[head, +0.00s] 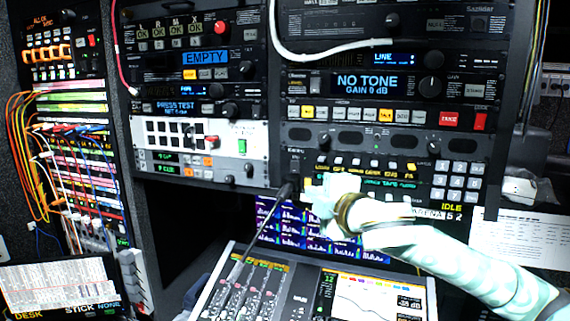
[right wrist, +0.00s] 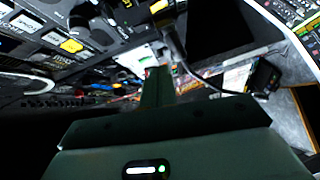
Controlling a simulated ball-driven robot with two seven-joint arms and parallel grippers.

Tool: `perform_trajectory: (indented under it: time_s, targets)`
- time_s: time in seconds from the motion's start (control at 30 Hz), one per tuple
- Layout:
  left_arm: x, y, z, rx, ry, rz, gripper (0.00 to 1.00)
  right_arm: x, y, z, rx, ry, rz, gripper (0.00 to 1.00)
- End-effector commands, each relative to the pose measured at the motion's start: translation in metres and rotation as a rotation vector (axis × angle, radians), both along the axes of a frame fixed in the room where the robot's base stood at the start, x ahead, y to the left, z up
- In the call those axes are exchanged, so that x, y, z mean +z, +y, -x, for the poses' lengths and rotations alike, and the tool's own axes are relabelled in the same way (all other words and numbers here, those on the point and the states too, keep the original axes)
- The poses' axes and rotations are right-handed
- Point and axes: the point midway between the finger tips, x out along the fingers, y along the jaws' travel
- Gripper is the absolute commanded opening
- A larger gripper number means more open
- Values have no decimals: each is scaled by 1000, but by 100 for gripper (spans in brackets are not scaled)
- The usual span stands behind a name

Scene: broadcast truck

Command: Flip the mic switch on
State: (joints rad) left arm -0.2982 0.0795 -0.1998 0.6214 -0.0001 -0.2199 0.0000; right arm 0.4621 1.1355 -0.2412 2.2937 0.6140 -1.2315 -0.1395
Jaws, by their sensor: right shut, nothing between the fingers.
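I cannot make out which control is the mic switch; no readable mic label shows. My right gripper (head: 318,194) is in front of the lower middle rack panel (head: 436,180), the one with lit yellow and green labels and a numeric keypad. It is shut and empty, and it hides part of that panel; whether it touches a control I cannot tell. In the right wrist view the closed fingers (right wrist: 157,88) point away toward blurred panels with pale and yellow buttons (right wrist: 71,45). My left gripper is not in view.
A black plug-like piece with a cable (head: 286,189) stands just left of my right gripper. Below are a purple-lit screen (head: 275,222) and a sloped mixing console (head: 260,290). A white cable (head: 330,48) crosses the upper racks. A patch bay with orange cables (head: 30,150) is at left.

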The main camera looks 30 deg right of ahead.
Motion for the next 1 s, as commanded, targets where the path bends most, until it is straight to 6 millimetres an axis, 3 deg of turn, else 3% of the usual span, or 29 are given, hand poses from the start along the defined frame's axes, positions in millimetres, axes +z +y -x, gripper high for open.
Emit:
perform_trajectory:
  time_s: [0.1, 0.57, 1.0]
  targets:
    - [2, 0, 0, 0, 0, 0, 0, 14, 2, 5, 6, -15, 25, 0]
    - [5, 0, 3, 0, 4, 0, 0, 14, 0, -4, 5, -15, 20, 0]
    - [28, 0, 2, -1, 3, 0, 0, 7, -6, -91, 4, -14, 20, 0]
